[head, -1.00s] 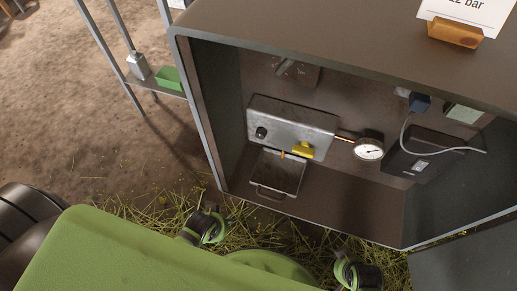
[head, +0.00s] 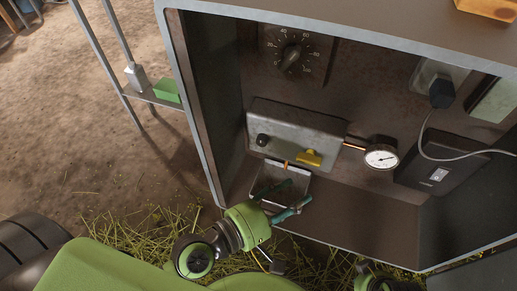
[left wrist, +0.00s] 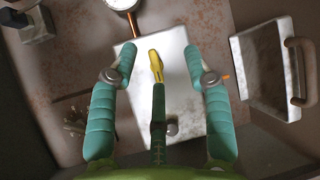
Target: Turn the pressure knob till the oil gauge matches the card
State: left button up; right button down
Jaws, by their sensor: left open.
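The oil gauge (head: 381,156), round with a white face, sits on a copper pipe at the right of a grey metal box (head: 318,125). The box carries a yellow lever-shaped knob (head: 311,158) and a small black knob (head: 263,140); no label shows which sets pressure. My left gripper (head: 286,198), with teal fingers, is open and empty in front of the box. In the left wrist view the yellow knob (left wrist: 156,66) shows between the fingertips, apparently untouched. The gauge needle is too small to read. The card is out of view; its wooden holder (head: 488,8) shows partly.
A hinged flap or tray with a handle (left wrist: 265,70) is below the box, close to my left fingers. Cabinet walls enclose the space. A numbered dial (head: 291,57) is above; a plug with a grey cable (head: 441,95) and a switch box (head: 440,172) are right.

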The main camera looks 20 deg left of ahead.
pick_arm(q)
jog(key=w+a+r+n+t+y, duration=0.25)
jog(key=n+t, duration=0.25)
jog(key=n, duration=0.6)
jog(key=n+y, duration=0.8)
jog(key=n, duration=0.6)
send_near(261, 144)
jog(key=w, duration=0.2)
jog(key=shift+w+a+p, duration=0.15)
jog(key=shift+w+p, duration=1.15)
jog(key=shift+w, duration=1.8)
pick_arm(e)
notch_tip(261, 144, down, 11)
jog(key=s, duration=0.1)
jog(key=shift+s+g, duration=0.3)
pick_arm(q)
grip_shut()
